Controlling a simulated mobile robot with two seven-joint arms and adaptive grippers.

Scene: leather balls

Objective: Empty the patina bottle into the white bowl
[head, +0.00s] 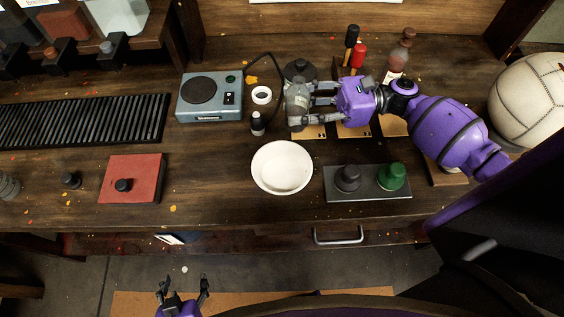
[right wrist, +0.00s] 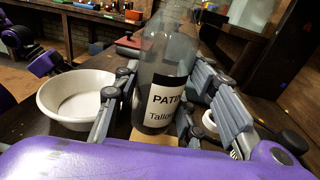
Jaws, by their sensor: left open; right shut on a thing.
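The patina bottle (head: 297,108) is grey and see-through, with dark liquid low inside. My left gripper (head: 183,287) is open and empty, below the bench's front edge.
A blue-grey hot plate (head: 210,97) and a white ring (head: 262,95) stand left of the bottle, with a small dark bottle (head: 257,123). A grey tray (head: 367,183) with black and green knobs lies right of the bowl.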

